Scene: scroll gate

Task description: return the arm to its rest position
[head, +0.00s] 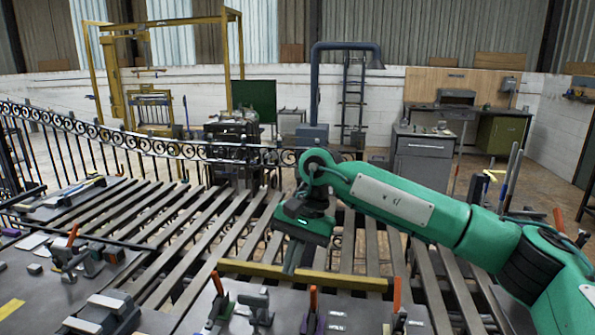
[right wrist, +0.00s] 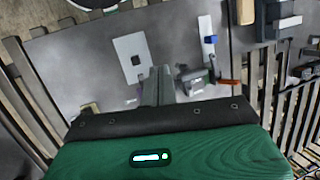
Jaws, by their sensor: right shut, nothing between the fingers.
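My right arm is green and comes in from the right in the head view. Its gripper (head: 291,268) points down over the slatted table (head: 180,222), near a yellow bar. The fingers are together and hold nothing. In the right wrist view the closed fingers (right wrist: 165,84) show above a grey plate with a pale square card (right wrist: 132,56). My left gripper and arm are out of view.
A yellow bar (head: 330,279) crosses the slats just by the right gripper. Several clamps with orange handles (head: 312,300) stand along the near edge. A black scroll fence (head: 150,143) runs behind on the left. A grey cabinet (head: 422,160) stands farther back.

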